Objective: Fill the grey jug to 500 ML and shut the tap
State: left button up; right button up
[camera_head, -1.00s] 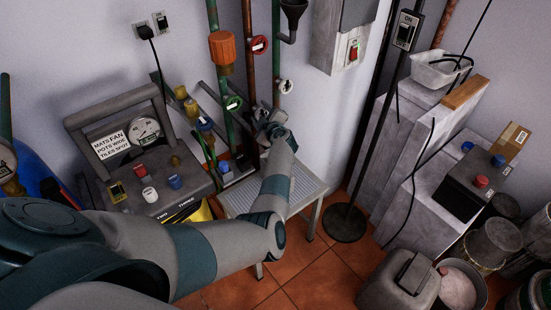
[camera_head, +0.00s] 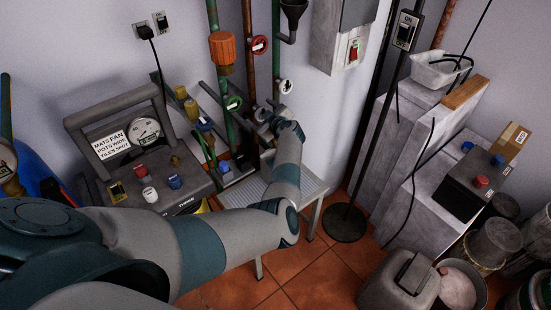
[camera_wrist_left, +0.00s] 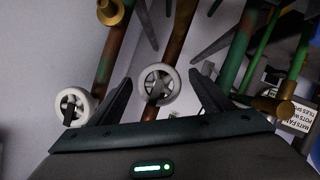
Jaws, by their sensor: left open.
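My left gripper (camera_head: 266,121) is at the pipes on the back wall, above a small pale table (camera_head: 314,187). In the left wrist view its two fingers are open, and a white-rimmed tap wheel (camera_wrist_left: 168,72) on a brown pipe shows in the gap between them. I cannot tell whether the fingers touch it. A second white-rimmed wheel (camera_wrist_left: 72,104) is to the left of the fingers. No grey jug can be made out clearly; my arm covers part of the table. My right gripper is not in view.
A green-rimmed wheel (camera_head: 233,103), a red-rimmed wheel (camera_head: 259,44) and a white one (camera_head: 285,87) sit on nearby pipes. A grey machine (camera_head: 150,185) with coloured knobs stands left. A black stand (camera_head: 345,222) and a grey canister (camera_head: 398,282) are on the right.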

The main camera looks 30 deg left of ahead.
pick_arm(q)
jog(key=shift+s+d+r+p, duration=0.1)
jog(key=shift+s+d+p, duration=0.15)
jog(key=shift+d+p, duration=0.25)
jog(key=shift+s+d+p, duration=0.2)
jog(key=shift+d+p, duration=0.1)
jog(key=shift+d, duration=0.3)
jog(key=shift+s+d+p, duration=0.3)
jog(key=shift+d+p, duration=0.05)
jog(key=shift+d, duration=0.35)
jog(key=shift+s+d+p, duration=0.25)
jog(key=shift+d+p, duration=0.15)
jog(key=shift+d, duration=0.35)
jog(key=shift+s+d+p, duration=0.3)
jog(key=shift+d+p, duration=0.05)
jog(key=shift+d, duration=0.35)
